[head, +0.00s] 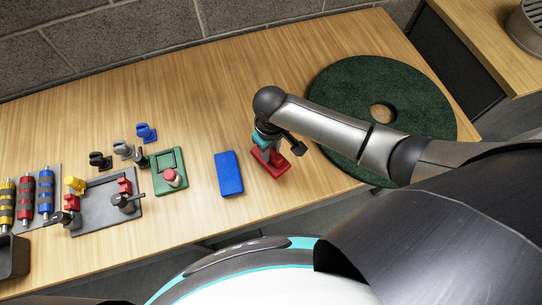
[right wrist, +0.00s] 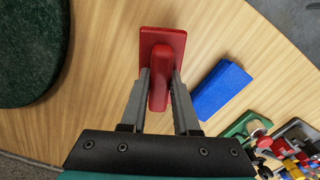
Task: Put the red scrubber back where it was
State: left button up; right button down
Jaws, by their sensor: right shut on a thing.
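The red scrubber (head: 271,164) has a flat rectangular base with a raised handle. It is on or just above the wooden table, right of the blue block; I cannot tell whether its base touches the wood. My right gripper (head: 267,141) comes down over it from above. In the right wrist view, the two fingers of the gripper (right wrist: 161,78) are closed on the handle of the red scrubber (right wrist: 172,42). The base extends beyond the fingertips. My left gripper is not in view.
A blue block (head: 229,174) lies close left of the scrubber. A green round pad (head: 345,80) with a centre hole lies to the right. A green tray (head: 168,185) and a grey tray (head: 98,218) with several small parts stand left. Bare table (head: 210,100) lies behind.

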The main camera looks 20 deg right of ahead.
aim_at(271, 158)
jog(key=shift+f+b, duration=0.4)
jog(key=shift+f, duration=1.35)
jog(key=shift+f, duration=0.15)
jog(key=c, duration=0.7)
grip_release()
jog(key=shift+o, duration=0.2)
notch_tip(271, 158, up, 12)
jog(key=p, duration=0.3)
jog(key=shift+r, duration=0.2)
